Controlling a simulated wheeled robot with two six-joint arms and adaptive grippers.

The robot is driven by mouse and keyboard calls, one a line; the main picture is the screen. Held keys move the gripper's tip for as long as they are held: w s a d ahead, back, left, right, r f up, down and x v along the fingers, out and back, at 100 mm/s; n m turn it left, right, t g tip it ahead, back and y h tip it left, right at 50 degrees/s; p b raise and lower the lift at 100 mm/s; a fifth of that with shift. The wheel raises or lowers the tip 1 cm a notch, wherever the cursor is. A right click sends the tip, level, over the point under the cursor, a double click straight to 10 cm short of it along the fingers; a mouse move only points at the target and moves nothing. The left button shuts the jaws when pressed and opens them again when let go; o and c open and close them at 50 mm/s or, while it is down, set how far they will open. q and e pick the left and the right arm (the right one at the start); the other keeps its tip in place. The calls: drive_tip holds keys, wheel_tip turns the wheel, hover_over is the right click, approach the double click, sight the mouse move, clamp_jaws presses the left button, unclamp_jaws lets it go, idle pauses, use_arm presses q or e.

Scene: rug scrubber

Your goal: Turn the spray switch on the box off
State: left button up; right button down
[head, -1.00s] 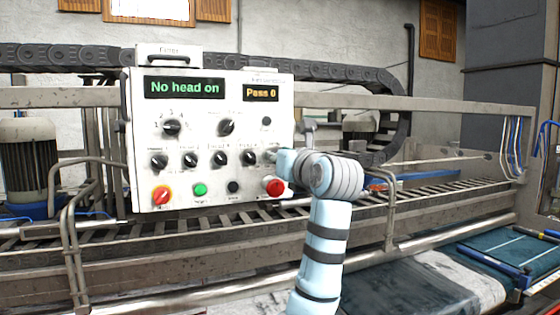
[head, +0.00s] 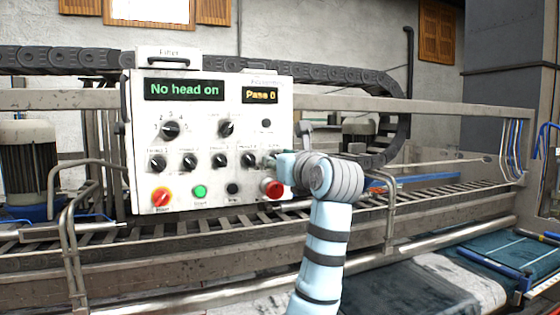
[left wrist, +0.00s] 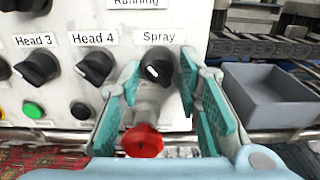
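In the head view this left gripper (head: 276,160) hides most of the switch at the box's right edge. My right gripper is not in view.
A red mushroom button (left wrist: 142,140) sits just below the Spray switch, close to my fingers. Head 3 (left wrist: 37,68) and Head 4 (left wrist: 95,67) knobs are to the left. A grey bin (left wrist: 268,95) is to the right.

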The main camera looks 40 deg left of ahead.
use_arm(q)
drive_tip(key=shift+d, duration=0.1)
drive_tip(key=v, duration=1.1)
drive_tip(key=shift+s+d, duration=0.25)
